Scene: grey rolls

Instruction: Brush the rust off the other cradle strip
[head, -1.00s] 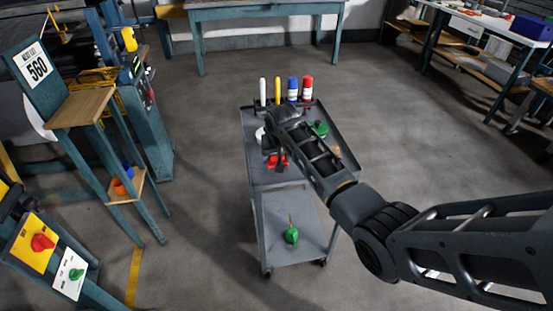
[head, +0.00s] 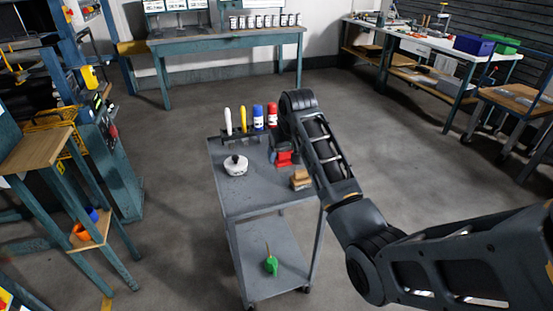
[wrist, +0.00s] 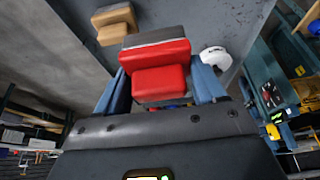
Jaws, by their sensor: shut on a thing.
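My gripper (wrist: 160,76) is shut on a red block with a grey face (wrist: 158,82), held between its two blue-grey fingers in the wrist view. In the head view the red block (head: 284,158) shows over the back right of the grey cart's top (head: 232,198); my arm hides much of the gripper. I cannot tell whether the block touches anything below. A tan block (head: 300,181) lies nearer the front, apart from the red one, and also shows in the wrist view (wrist: 114,22). I cannot make out a cradle strip or rust.
A white lidded pot (head: 236,166) stands on the cart's left. White, yellow, blue and red upright items (head: 258,118) line its back edge. A green item (head: 271,265) lies on the lower shelf. The cart top's front left is bare. A wooden-topped stand (head: 42,145) is at left.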

